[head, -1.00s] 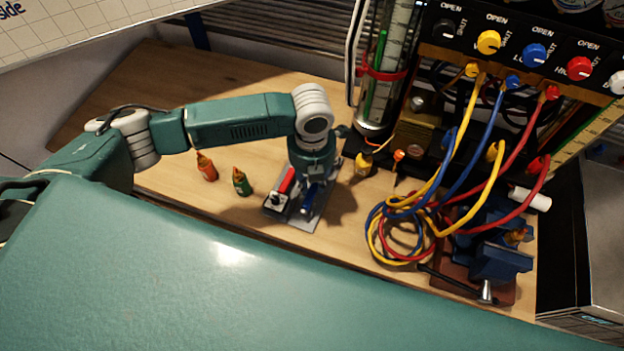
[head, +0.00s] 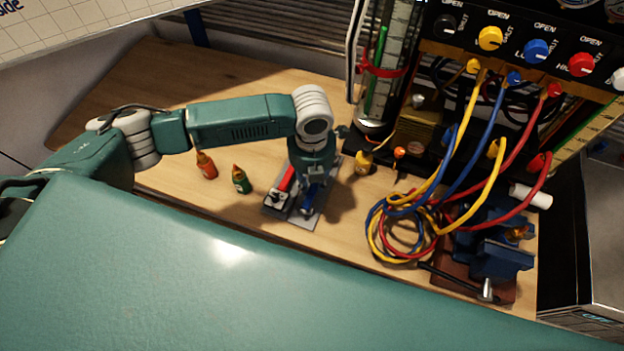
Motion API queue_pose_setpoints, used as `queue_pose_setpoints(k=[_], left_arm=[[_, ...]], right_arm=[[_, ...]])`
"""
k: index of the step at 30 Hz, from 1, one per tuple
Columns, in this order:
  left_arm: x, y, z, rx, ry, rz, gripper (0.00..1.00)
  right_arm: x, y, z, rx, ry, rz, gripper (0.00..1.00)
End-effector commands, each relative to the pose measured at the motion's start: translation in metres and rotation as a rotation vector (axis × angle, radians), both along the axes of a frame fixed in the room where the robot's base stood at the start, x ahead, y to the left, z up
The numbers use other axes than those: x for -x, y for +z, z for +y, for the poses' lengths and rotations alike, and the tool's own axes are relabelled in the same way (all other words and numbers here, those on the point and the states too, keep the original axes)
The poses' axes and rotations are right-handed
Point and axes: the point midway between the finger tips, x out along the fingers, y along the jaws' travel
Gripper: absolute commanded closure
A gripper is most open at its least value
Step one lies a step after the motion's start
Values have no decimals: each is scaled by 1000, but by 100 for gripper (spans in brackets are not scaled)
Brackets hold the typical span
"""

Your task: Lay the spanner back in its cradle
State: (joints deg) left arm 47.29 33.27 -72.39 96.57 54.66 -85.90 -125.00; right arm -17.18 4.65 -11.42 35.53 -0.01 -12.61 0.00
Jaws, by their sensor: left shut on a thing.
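My left gripper (head: 302,194) points down over a grey plate (head: 298,222) on the wooden bench, which appears to be the cradle. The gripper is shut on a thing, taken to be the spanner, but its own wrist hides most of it. A red piece (head: 286,182) and a blue piece (head: 311,198) show close beside the fingers. I cannot tell which parts belong to the spanner and which to the cradle, or whether the spanner touches the plate. My right gripper is not in view.
Coiled hoses (head: 400,235) and a blue vise (head: 500,262) lie further right. The bench (head: 170,90) is clear at the back left.

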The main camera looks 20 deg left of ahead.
Motion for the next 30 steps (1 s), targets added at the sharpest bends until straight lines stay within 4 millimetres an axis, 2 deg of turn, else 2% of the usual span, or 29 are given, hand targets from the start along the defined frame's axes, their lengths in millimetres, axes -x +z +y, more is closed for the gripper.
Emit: queue_pose_setpoints(k=[13, 14, 17, 26, 30], left_arm=[[0, -3, 0, 0, 0, 0, 100], [0, -3, 0, 0, 0, 0, 73], [0, -3, 0, 0, 0, 0, 54], [0, -3, 0, 0, 0, 1, 54], [-1, 10, 0, 1, -1, -1, 54]], right_arm=[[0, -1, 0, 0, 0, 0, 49], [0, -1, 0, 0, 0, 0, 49], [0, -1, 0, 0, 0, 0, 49], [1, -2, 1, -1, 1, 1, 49], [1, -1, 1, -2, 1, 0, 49]])
